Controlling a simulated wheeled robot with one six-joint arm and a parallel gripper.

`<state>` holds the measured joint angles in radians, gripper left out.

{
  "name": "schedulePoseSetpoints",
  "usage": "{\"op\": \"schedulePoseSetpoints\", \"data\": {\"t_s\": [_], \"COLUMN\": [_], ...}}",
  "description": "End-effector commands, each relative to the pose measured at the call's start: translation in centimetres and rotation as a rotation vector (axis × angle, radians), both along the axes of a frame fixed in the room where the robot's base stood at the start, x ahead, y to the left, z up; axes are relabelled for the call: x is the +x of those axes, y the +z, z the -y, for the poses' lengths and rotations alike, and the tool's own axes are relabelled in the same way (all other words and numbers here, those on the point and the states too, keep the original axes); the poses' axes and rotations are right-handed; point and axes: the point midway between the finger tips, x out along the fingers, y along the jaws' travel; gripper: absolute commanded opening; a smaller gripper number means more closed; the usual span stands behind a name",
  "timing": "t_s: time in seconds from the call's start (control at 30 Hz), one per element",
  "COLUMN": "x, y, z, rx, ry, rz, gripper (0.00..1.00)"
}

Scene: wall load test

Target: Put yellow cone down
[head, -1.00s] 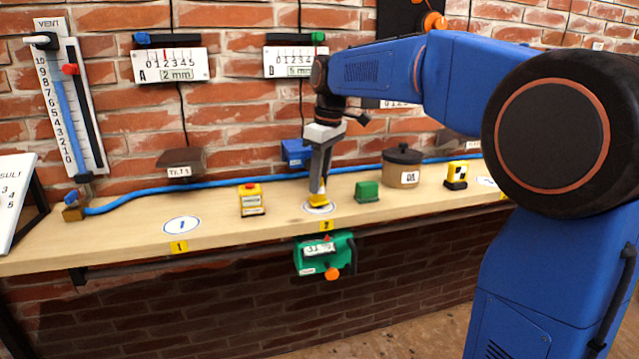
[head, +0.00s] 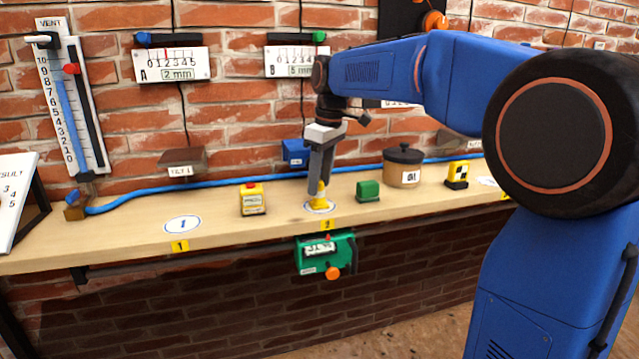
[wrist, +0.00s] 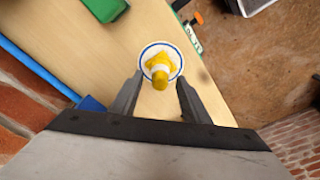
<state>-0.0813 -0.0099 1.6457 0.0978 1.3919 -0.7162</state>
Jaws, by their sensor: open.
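The yellow cone (wrist: 160,68) stands on the white, blue-ringed circle (wrist: 147,55) on the wooden shelf, above the yellow tag 2. In the head view the cone (head: 321,196) is partly hidden behind my gripper's fingers. My gripper (head: 318,190) points down at this spot. In the wrist view my gripper (wrist: 157,85) has its two fingers apart, one on each side of the cone's near end, with gaps showing between fingers and cone.
A green block (head: 367,191) sits just right of the cone, and a yellow-topped box (head: 252,199) to the left. A brown lidded pot (head: 403,168) and a blue hose (head: 225,178) are behind. Circle 1 (head: 183,225) is empty. A green device (head: 325,254) hangs below the shelf edge.

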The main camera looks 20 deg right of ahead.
Motion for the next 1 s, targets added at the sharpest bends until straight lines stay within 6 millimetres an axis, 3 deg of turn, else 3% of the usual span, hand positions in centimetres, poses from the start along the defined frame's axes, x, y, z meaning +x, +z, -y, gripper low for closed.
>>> {"op": "schedulePoseSetpoints", "data": {"t_s": [0.5, 0.7, 1.0], "x": [-0.9, -1.1, -1.5], "y": [9.1, 10.8, 11.0], "z": [1.0, 1.2, 1.3], "rx": [0.0, 0.0, 0.0], "ry": [-0.001, -0.001, -0.007], "rz": [0.003, 0.001, 0.003], "gripper": [0.42, 0.42, 0.42]}}
